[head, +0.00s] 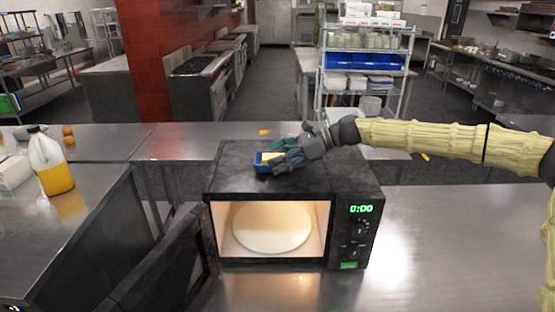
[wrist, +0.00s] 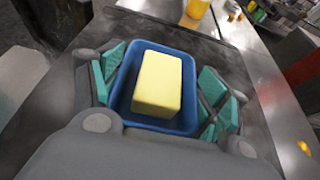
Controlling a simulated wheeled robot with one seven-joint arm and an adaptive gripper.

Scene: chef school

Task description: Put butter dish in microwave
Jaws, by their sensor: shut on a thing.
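The butter dish (head: 264,166) is a small blue tray with a yellow block of butter in it. In the head view it is over the top of the microwave (head: 347,184); I cannot tell whether it touches the top. My gripper (head: 283,160) is shut on the dish, with teal finger pads on both sides of it in the wrist view. The dish (wrist: 188,122) and the butter (wrist: 157,84) fill the middle of that view. The microwave's door (head: 160,262) hangs open to the left. Its lit inside shows an empty round plate (head: 271,228), and its display reads 0:00.
A juice jug (head: 50,165) stands on the left counter. Orange bits (head: 265,132) lie on the counter behind the microwave. The counter right of the microwave (head: 460,235) is clear. A wire shelf (head: 365,65) stands farther back.

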